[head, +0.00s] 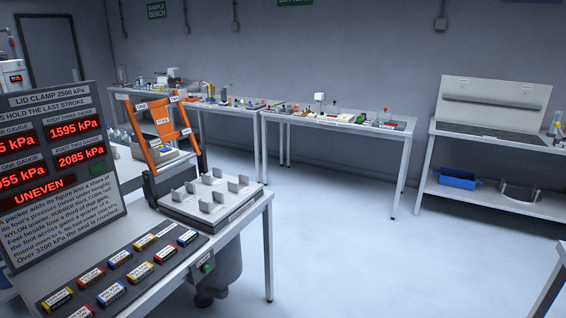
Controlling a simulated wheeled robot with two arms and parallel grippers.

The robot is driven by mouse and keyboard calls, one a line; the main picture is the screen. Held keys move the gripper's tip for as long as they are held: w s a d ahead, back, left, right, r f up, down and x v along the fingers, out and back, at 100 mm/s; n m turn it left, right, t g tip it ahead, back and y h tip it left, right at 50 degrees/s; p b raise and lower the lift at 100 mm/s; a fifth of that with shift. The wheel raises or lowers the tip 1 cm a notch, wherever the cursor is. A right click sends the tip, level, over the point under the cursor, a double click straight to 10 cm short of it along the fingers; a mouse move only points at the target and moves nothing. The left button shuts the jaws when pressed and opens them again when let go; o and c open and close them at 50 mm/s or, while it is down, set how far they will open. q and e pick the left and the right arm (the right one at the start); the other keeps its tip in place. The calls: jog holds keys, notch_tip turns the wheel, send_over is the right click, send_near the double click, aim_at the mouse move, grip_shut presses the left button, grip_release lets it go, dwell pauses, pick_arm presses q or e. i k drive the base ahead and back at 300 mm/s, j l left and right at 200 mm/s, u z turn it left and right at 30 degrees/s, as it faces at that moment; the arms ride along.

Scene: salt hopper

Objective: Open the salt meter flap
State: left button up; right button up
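I cannot pick out a salt meter or its flap; the labels on the far benches are too small to read. Neither of my grippers shows in the head view.
A bench at near left holds a red-digit display (60,185), a tilted orange frame (163,125), a grey plate with upright tabs (238,207) and a dark tray (200,246) of labelled blocks. Far benches carry small items. A shelved table (480,202) stands right. The middle floor (350,255) is clear.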

aim_at(165, 150)
jog(key=i+l+z, duration=0.2)
jog(key=i, duration=0.45)
jog(key=i+z, duration=0.2)
jog(key=i, duration=0.45)
jog(key=i+j+z, duration=0.2)
jog(key=i, duration=0.45)
jog(key=i+j+z, duration=0.1)
jog(key=i+z, duration=0.15)
jog(key=i, duration=0.45)
jog(key=i+u, duration=0.25)
jog(key=i, duration=0.3)
jog(key=i+u, duration=0.25)
jog(key=i, duration=0.3)
jog(key=i+l+u, duration=0.25)
jog(key=i, duration=0.3)
jog(key=i+l+u, duration=0.25)
jog(key=i, duration=0.3)
jog(key=i+j+u, duration=0.15)
jog(key=i+u, duration=0.15)
jog(key=u, duration=0.15)
jog(key=i+u, duration=0.3)
jog(key=u, duration=0.15)
jog(key=i+l+u, duration=0.1)
jog(key=i+u, duration=0.35)
jog(key=i+l+u, duration=0.15)
jog(key=u, duration=0.3)
jog(key=i+l+u, duration=0.3)
jog(key=u, duration=0.15)
